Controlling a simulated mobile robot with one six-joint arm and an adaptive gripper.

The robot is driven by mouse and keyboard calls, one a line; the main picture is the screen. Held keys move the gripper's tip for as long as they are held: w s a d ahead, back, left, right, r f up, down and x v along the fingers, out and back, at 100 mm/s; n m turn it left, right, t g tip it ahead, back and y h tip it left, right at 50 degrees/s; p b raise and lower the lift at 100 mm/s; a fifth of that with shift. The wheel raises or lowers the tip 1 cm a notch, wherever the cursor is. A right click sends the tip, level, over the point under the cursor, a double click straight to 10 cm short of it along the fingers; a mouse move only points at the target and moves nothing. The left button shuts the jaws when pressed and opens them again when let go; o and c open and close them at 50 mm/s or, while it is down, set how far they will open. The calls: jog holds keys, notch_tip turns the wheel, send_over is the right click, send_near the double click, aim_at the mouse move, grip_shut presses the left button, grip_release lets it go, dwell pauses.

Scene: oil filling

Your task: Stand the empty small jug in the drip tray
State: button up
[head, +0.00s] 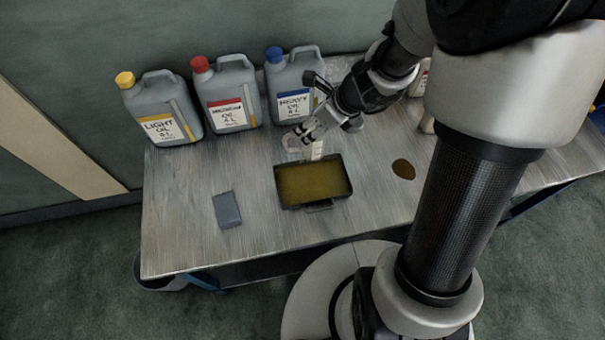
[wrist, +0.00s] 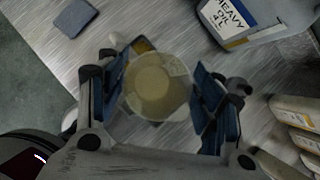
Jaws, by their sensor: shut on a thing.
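My gripper (head: 312,132) is shut on the small jug (head: 316,151), a clear cup with a pale strip on its side. In the wrist view the jug (wrist: 157,85) shows from above between the two blue-padded fingers. Its bottom looks yellowish; I cannot tell whether that is residue or something seen through it. The drip tray (head: 316,207) is a dark rectangular tray with a brownish-yellow floor. In the head view the jug is at the tray's back edge; I cannot tell whether they touch.
Light (head: 160,109), medium (head: 226,94) and heavy (head: 291,86) oil cans stand along the back of the metal table (head: 185,230). A grey-blue cloth (head: 227,210) lies left of the tray. A brown oil spot (head: 403,169) lies to its right. The table's front left is clear.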

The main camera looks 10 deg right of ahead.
notch_tip(320, 180, down, 18)
jog(key=b, duration=1.1)
jog(key=shift+d, duration=0.1)
jog(key=shift+f, duration=0.1)
jog(key=o, duration=0.6)
jog(key=shift+f+b, duration=0.1)
jog(key=shift+b, duration=0.2)
jog(key=o, duration=0.5)
jog(key=shift+c, duration=0.2)
